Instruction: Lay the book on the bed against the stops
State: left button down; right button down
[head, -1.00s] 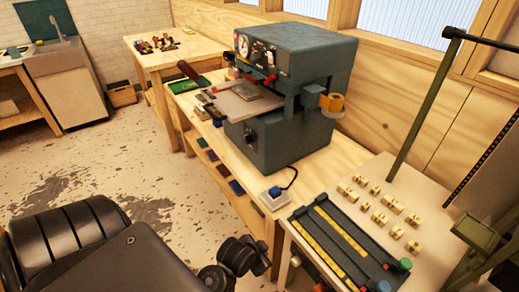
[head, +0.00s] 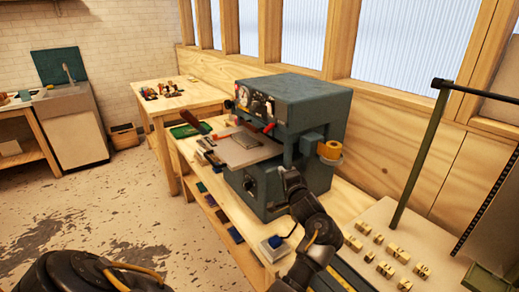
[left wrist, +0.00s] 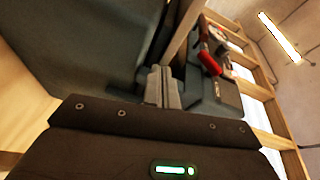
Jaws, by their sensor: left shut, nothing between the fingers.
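The press (head: 290,125) is a blue-grey machine on the wooden bench, with a pale flat bed (head: 222,148) out to its left. A small grey flat piece (head: 248,142) lies on the bed; I cannot tell whether it is the book. The stops are too small to make out. My right gripper is not in view.
An orange foil roll (head: 330,150) sits on the press's right side. Several small pale blocks (head: 385,250) stand on the right-hand table. A blue button box (head: 274,246) is at the bench's front edge. Dark flat items (head: 212,200) lie on the shelf below.

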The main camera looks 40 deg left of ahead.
aim_at(259, 152)
pick_arm(q)
jog(key=w+a+r, duration=0.1)
jog(key=a, duration=0.2)
jog(key=w+a+r+g+y+p, duration=0.1)
jog(key=w+a, duration=0.1)
jog(key=a, duration=0.1)
jog(key=w+a+r+g+y+p, duration=0.1)
jog(key=a+r, duration=0.1)
jog(key=a, duration=0.1)
jog(key=shift+w+a+r, duration=0.1)
jog(key=shift+w+a, duration=0.15)
jog(key=shift+a, duration=0.05)
jog(key=a, duration=0.1)
jog(key=s+a+p, duration=0.1)
jog(key=shift+s+a, duration=0.15)
jog(key=shift+a, duration=0.2)
jog(key=shift+a+p, duration=0.3)
